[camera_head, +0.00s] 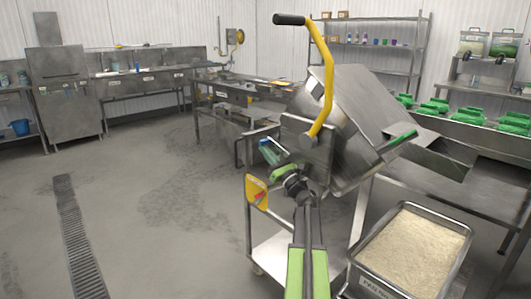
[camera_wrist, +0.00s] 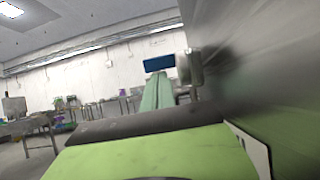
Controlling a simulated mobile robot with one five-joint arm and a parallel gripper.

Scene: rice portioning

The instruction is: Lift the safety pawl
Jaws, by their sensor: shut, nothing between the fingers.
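My gripper (camera_head: 272,157) is at the left side of a tilted steel hopper (camera_head: 350,115). In the wrist view its pale green fingers (camera_wrist: 159,94) point forward, together and with nothing between them. A small blue piece (camera_wrist: 160,61) beside a round grey part (camera_wrist: 189,70) shows at the fingertips, close to the steel wall (camera_wrist: 260,60). I take the blue piece for the safety pawl, but cannot tell for sure. Whether the fingers touch it is unclear. The hopper's bent yellow lever (camera_head: 321,70) with a black grip rises above.
A yellow plate with a red mark (camera_head: 257,192) is just below my gripper. A steel tray of rice (camera_head: 445,220) stands at the lower right. Green scales (camera_head: 434,106) line the right bench. The floor (camera_head: 160,230) at the left is open, with a drain grate (camera_head: 75,235).

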